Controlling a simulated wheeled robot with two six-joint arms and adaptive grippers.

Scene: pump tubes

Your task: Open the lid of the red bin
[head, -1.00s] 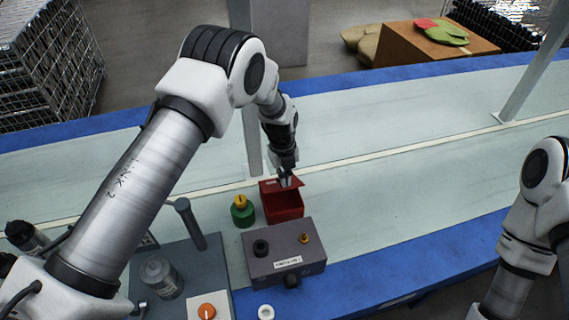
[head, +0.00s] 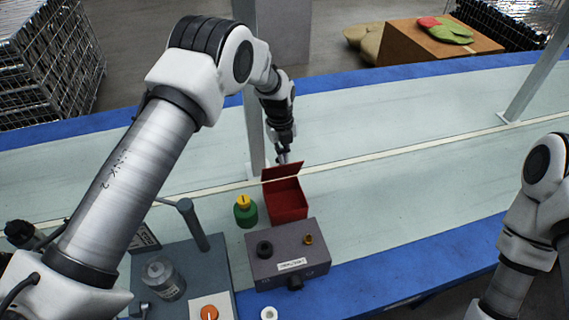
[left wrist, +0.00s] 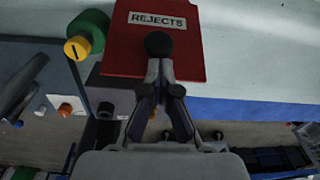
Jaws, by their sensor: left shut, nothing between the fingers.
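The red bin (head: 290,212) stands on the pale conveyor behind a grey box. Its red lid (head: 282,172) is raised, standing roughly upright at the back edge, and the bin's inside shows. My left gripper (head: 284,158) is shut and empty at the far side of the lid, close to its top. In the left wrist view the lid (left wrist: 128,45) shows its outer face with a REJECTS label, and my shut fingertips (left wrist: 158,46) are over that face; I cannot tell whether they touch. My right arm shows at the right, with its gripper out of frame.
A green container with a yellow top (head: 245,212) stands just left of the bin. The grey box with knobs (head: 288,255) is directly in front. A grey post (head: 254,125) rises behind the bin, near my left arm.

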